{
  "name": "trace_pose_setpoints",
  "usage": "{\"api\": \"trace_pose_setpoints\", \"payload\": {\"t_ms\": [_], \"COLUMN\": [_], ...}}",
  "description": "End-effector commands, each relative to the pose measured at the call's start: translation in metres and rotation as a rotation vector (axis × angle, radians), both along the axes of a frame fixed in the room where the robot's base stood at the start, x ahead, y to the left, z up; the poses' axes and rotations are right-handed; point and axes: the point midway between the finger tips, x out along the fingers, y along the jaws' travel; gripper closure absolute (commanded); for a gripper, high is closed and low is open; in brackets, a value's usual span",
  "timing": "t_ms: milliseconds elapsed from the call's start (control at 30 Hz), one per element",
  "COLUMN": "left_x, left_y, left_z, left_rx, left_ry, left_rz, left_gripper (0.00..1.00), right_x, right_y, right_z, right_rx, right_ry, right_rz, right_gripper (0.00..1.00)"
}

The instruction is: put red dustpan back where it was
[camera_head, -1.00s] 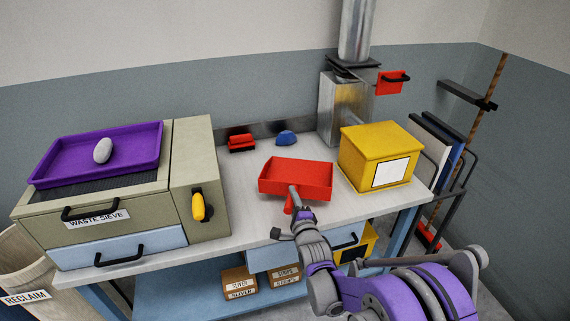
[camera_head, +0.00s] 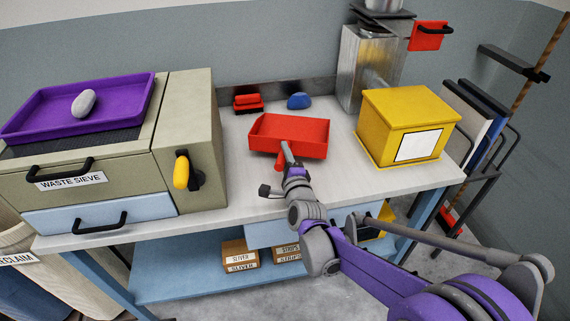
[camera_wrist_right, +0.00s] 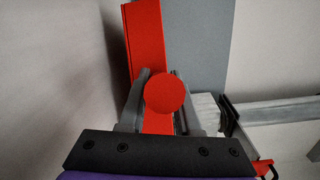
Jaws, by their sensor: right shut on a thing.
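The red dustpan (camera_head: 290,136) is over the light bench top, left of the yellow box and in front of the blue and red items at the back. My right gripper (camera_head: 286,153) is shut on its handle, with the pan pointing away from me. In the right wrist view my two grey fingers (camera_wrist_right: 159,98) are on either side of the red handle, whose round end (camera_wrist_right: 165,94) faces the camera. The pan (camera_wrist_right: 146,45) reaches up behind it. I cannot tell whether the pan touches the bench. My left gripper is not in view.
The waste sieve (camera_head: 108,159) with a purple tray (camera_head: 128,108) and grey stone (camera_head: 84,103) stands left. A yellow box (camera_head: 370,138) stands right. A red brush-like item (camera_head: 248,103) and a blue item (camera_head: 298,101) sit at the back. Bare bench top (camera_head: 240,190) shows in front.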

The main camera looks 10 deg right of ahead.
Motion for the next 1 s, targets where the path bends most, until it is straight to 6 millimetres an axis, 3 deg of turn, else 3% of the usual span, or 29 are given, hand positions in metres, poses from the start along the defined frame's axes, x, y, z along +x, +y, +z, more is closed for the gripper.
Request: {"api": "trace_pose_setpoints", "payload": {"t_ms": [300,667,700,867,1000], "left_x": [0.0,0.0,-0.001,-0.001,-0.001], "left_y": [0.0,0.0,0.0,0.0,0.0], "left_z": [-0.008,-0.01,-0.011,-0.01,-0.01], "left_rx": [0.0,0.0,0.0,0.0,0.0], "left_ry": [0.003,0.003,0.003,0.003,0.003], "left_rz": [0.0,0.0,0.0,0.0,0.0], "left_gripper": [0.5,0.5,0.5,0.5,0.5], "right_x": [0.0,0.0,0.0,0.0,0.0], "right_y": [0.0,0.0,0.0,0.0,0.0], "right_z": [-0.037,-0.042,-0.043,-0.042,-0.041], "right_rx": [0.0,0.0,0.001,0.001,0.001], "right_ry": [-0.001,-0.001,0.0,0.0,0.0], "right_rz": [0.0,0.0,0.0,0.0,0.0], "right_gripper": [1.0,1.0,0.66,0.38,0.38]}}
